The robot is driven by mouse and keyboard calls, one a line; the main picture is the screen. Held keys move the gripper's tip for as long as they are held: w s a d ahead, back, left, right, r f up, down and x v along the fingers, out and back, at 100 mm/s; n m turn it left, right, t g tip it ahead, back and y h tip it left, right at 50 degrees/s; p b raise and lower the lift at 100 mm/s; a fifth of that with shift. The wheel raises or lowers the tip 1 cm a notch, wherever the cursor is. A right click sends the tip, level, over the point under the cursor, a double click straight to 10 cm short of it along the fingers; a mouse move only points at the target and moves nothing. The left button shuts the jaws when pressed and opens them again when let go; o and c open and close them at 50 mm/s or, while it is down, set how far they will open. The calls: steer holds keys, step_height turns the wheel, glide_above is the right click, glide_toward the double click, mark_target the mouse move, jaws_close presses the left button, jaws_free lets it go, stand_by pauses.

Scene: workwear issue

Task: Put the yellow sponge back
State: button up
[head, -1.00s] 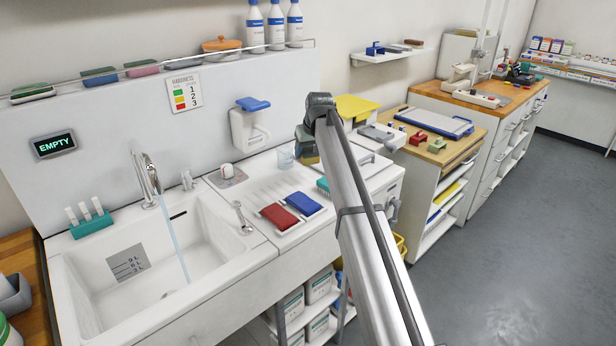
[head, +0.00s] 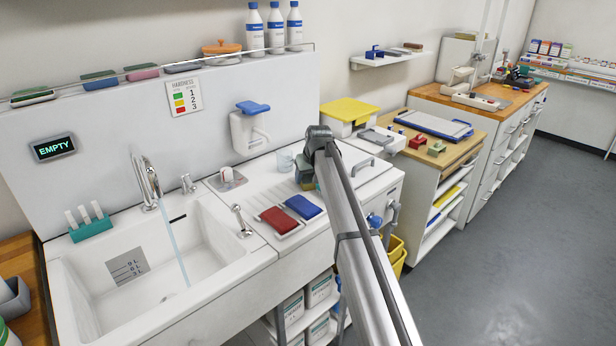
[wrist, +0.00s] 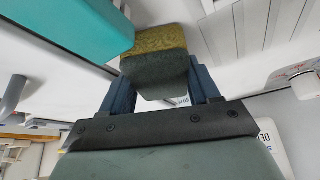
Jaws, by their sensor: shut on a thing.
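The yellow sponge (wrist: 155,40) has a yellow layer and a dark grey-green layer. In the wrist view it sits between the two fingers of my gripper (wrist: 160,82), which is shut on it. In the head view the sponge (head: 303,167) shows only in part beside my arm, over the right part of the white drainboard (head: 262,187). A teal block (wrist: 75,28) is close beside the sponge in the wrist view. I cannot tell whether they touch.
Red (head: 279,220) and blue (head: 303,206) pads lie on the drainboard. A clear beaker (head: 285,160) stands behind. The sink (head: 150,265) with running water is at left.

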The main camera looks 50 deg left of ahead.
steer(key=shift+f, duration=0.1)
steer(key=o, duration=1.4)
steer(key=v, duration=1.2)
